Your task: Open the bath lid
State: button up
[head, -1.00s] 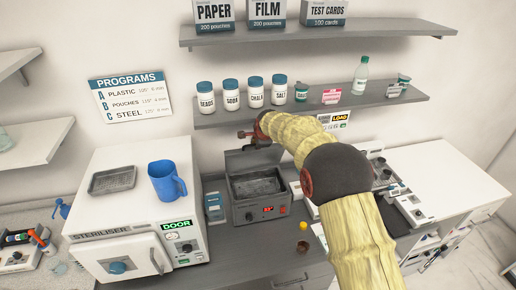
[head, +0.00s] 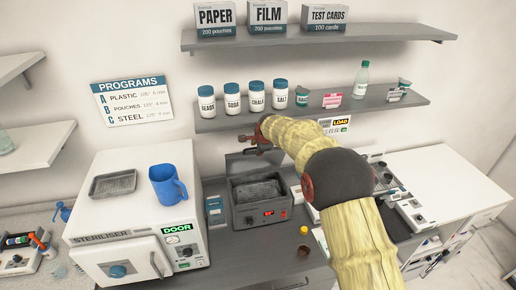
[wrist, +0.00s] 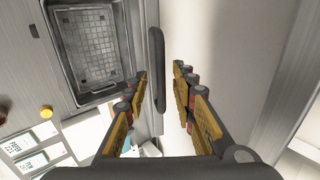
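The bath (head: 262,216) is a grey box with a red display on the counter, and its basin (wrist: 90,45) is uncovered. Its lid (head: 238,163) stands raised at the back edge, roughly upright. My gripper (head: 256,142) is at the lid's top edge in the head view. In the wrist view, my gripper (wrist: 160,78) has its two fingers apart. The dark lid handle (wrist: 157,62) lies between and just beyond the fingertips, nearer the left finger. I cannot tell if they touch. My arm hides part of the area right of the bath in the head view.
The white steriliser (head: 135,225) stands left of the bath with a blue jug (head: 167,186) on top. The lower shelf (head: 330,108) with several jars is just above my gripper. A small orange-topped pot (head: 303,231) stands on the counter to the front right.

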jog(key=v, duration=1.2)
jog(key=shift+w, duration=0.1)
